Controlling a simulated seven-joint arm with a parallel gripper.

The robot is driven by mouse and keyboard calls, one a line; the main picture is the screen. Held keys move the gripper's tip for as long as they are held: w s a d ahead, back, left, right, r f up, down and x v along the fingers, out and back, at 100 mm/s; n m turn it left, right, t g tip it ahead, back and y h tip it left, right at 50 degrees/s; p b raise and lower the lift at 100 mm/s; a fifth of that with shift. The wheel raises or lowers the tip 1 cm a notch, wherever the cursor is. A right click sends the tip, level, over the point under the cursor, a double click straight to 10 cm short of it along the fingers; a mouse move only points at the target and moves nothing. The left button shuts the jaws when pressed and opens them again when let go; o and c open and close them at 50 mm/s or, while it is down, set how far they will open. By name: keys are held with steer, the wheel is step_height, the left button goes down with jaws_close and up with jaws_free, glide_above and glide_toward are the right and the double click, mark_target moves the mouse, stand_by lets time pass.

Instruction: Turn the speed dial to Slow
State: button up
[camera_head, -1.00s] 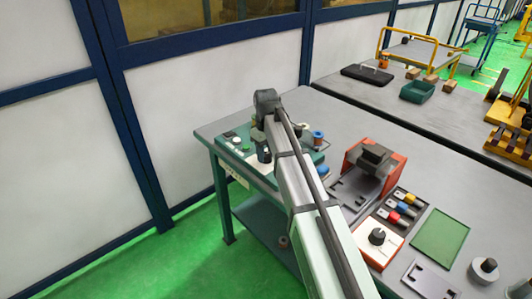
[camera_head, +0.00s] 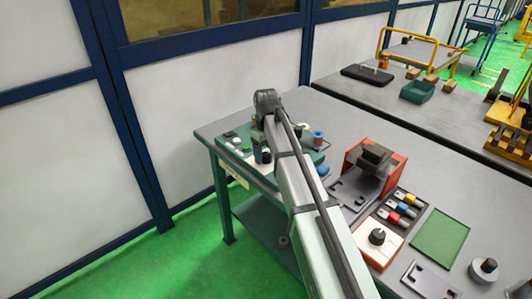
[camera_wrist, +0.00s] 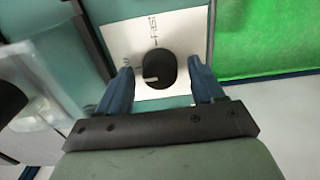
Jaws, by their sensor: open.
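The speed dial (camera_wrist: 160,66) is a round black knob with a short pale pointer mark near its left lower edge. In the wrist view, my gripper (camera_wrist: 160,74) is open, with one blue finger on each side of the dial. A gap shows at each side, and I cannot tell how high the fingertips are above the plate.
A teal panel surrounds the white plate, and a clear, blurred part (camera_wrist: 40,95) stands to its left. A red fixture (camera_head: 362,164) and several coloured-handled tools (camera_head: 400,208) lie further right.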

mark_target(266, 154)
step_height(266, 154, up, 14)
stand_by(0.8)
steer(key=shift+f, duration=0.1)
